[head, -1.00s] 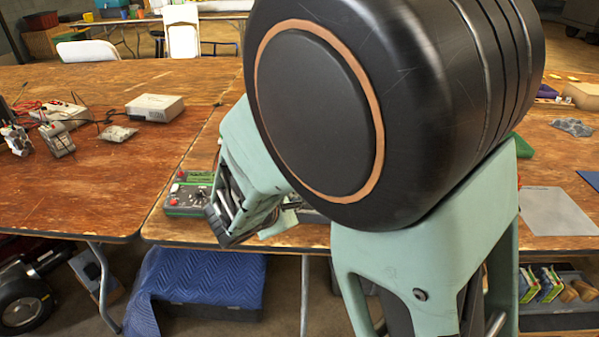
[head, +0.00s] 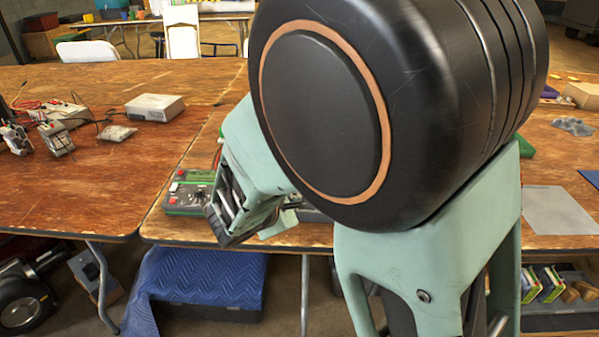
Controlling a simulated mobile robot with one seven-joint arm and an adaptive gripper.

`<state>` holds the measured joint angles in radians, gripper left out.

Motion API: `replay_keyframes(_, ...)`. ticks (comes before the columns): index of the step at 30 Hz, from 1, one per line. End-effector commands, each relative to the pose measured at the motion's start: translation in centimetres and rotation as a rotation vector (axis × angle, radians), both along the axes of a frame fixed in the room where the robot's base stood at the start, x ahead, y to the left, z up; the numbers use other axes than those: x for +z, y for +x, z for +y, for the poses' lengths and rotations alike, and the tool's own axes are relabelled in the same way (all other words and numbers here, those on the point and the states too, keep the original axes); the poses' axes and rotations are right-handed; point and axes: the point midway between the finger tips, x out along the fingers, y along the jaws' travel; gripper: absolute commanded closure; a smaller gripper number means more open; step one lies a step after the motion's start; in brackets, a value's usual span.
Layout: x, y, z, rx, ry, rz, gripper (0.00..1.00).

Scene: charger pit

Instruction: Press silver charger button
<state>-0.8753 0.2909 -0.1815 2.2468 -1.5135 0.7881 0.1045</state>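My gripper (head: 222,228) hangs at the front edge of the wooden table, pointing down and to the left, partly behind my large black arm joint. Its fingers are too foreshortened to tell whether they are open. A green device (head: 186,193) with red buttons and a black dial sits just left of and behind my gripper, partly covered by it. No charger can be clearly identified as the silver one. A light grey box (head: 155,107) lies on the left table, and small silver-grey devices (head: 56,138) with cables stand left of it; no button on them can be made out.
A clear plastic packet (head: 116,133) lies by the grey box. On the right are a grey sheet (head: 557,213) and a grey crumpled item (head: 573,126). A blue quilted cover (head: 200,285) drapes a box beneath the table. The left table's middle is bare.

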Motion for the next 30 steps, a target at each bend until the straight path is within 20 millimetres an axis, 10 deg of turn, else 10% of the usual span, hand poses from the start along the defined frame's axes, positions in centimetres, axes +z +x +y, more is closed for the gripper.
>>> replay_keyframes(30,3.2,-0.6,0.1,0.000,0.001,0.000,1.00)
